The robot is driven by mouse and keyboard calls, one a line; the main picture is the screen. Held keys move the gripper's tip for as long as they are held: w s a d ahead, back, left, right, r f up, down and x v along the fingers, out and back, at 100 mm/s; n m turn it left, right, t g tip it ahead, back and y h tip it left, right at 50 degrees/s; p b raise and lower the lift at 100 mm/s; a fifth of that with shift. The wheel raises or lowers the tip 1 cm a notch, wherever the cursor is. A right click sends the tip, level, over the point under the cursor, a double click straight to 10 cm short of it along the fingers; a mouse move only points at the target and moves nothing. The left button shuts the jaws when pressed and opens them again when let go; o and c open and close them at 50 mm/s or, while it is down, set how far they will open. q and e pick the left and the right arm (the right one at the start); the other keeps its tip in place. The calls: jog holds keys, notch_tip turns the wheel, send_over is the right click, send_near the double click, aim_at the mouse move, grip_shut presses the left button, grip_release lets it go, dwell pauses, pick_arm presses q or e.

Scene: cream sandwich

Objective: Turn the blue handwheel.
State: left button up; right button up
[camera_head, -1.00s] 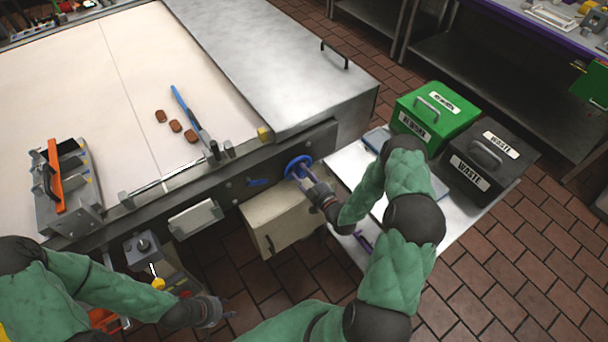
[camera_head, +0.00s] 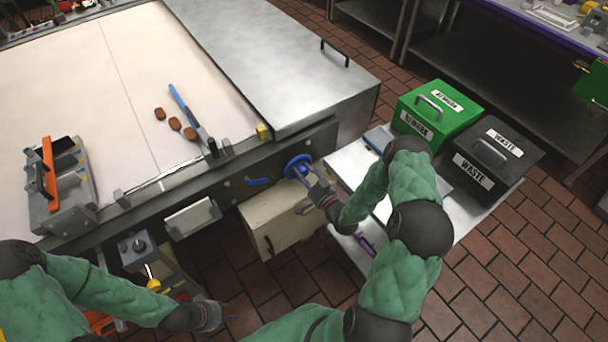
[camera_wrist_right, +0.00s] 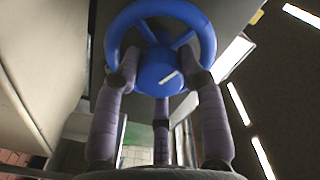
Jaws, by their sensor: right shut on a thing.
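The blue handwheel (camera_head: 297,166) is on the dark front panel of the machine in the head view. In the right wrist view the blue handwheel (camera_wrist_right: 160,68) fills the upper middle, with a small white mark on its hub. My right gripper (camera_head: 308,176) is at the wheel, its purple-grey fingers (camera_wrist_right: 162,95) on both sides of the hub, shut on it. The exact finger contact is partly hidden in the head view. My left gripper (camera_head: 226,312) hangs low at the bottom of the head view, away from the wheel; its fingers are small and dark there.
A metal side table (camera_head: 350,165) carries a green rework box (camera_head: 428,112) and a black waste box (camera_head: 490,158). Brown pieces and a blue-handled tool lie on the belt.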

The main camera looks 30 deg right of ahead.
jog(key=m, duration=0.5)
jog(key=shift+w+d+r+b, duration=0.2)
jog(key=shift+d+r+b, duration=0.1)
jog(key=shift+r+b, duration=0.05)
jog(key=m, duration=0.5)
jog(key=shift+d, duration=0.1)
jog(key=m, duration=0.4)
jog(key=shift+f+m, duration=0.1)
jog(key=shift+m, duration=0.2)
jog(key=shift+s+f+m, duration=0.1)
jog(key=shift+m, duration=1.9)
jog(key=shift+f, duration=0.1)
jog(key=o, duration=1)
jog(key=shift+o, duration=0.7)
jog(key=shift+f, duration=0.15)
